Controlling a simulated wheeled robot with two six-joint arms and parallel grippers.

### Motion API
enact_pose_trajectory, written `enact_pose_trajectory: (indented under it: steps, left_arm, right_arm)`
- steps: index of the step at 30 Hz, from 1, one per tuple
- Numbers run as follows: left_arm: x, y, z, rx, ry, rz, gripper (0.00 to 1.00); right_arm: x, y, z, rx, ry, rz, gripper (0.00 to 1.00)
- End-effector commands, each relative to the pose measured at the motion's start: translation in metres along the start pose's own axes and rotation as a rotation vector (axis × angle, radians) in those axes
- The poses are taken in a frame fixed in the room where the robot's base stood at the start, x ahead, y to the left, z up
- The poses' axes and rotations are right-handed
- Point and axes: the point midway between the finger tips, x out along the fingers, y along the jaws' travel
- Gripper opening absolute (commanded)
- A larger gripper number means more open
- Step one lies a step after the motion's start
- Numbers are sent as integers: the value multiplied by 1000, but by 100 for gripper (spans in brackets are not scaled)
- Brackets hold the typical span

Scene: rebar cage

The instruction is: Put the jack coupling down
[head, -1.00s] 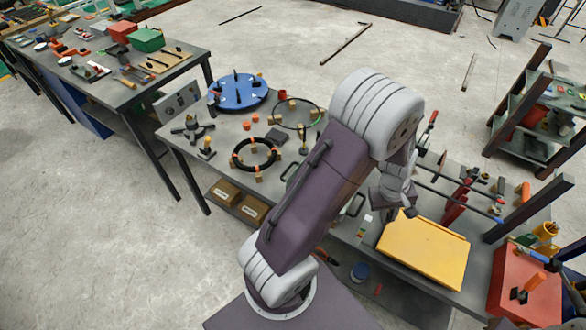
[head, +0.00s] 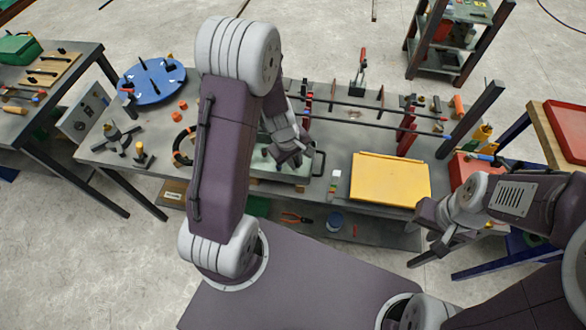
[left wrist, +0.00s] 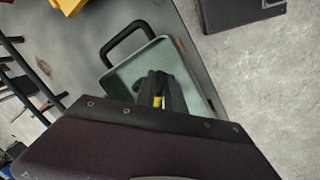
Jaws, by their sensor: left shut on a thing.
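My left gripper (head: 292,155) hangs over the grey-green tray (head: 262,162) on the workbench. In the left wrist view, the gripper's dark fingers (left wrist: 159,94) are shut over the same tray (left wrist: 122,76), with a small yellow part (left wrist: 158,101) between them. I take this part to be the jack coupling; most of it is hidden by the fingers. I cannot tell whether it touches the tray floor. My right gripper (head: 432,245) is at the lower right, in front of the bench; its finger opening is unclear.
The tray has a black handle (head: 320,161) standing up at its right end. A yellow box (head: 390,178) lies to its right. Long bars on red clamps (head: 407,133) run behind. A blue round plate (head: 152,82) is at the left.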

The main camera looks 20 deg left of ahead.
Motion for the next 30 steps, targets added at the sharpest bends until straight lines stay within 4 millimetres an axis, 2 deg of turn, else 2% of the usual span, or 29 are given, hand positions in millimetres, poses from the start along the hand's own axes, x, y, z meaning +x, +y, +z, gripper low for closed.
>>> enact_pose_trajectory:
  steps: [3,6,14,18,19,20,27,30]
  left_arm:
    - [24,-5,0,-1,-1,-2,0]
    - [36,-7,0,-1,0,-1,0]
    - [35,-7,0,0,1,0,0]
    - [39,-8,0,0,1,0,0]
    - [38,-8,0,0,0,0,19]
    - [38,-8,0,0,0,0,23]
    - [38,-8,0,0,0,-1,23]
    - [31,-6,0,0,0,-1,23]
  right_arm:
    - [19,0,2,0,0,0,38]
    - [28,0,3,0,0,0,38]
    - [25,0,2,0,0,0,38]
    - [30,1,3,0,0,0,38]
    - [29,1,3,0,0,0,38]
    - [28,0,3,0,0,0,38]
    - [28,0,3,0,0,0,38]
    - [21,0,2,0,0,0,38]
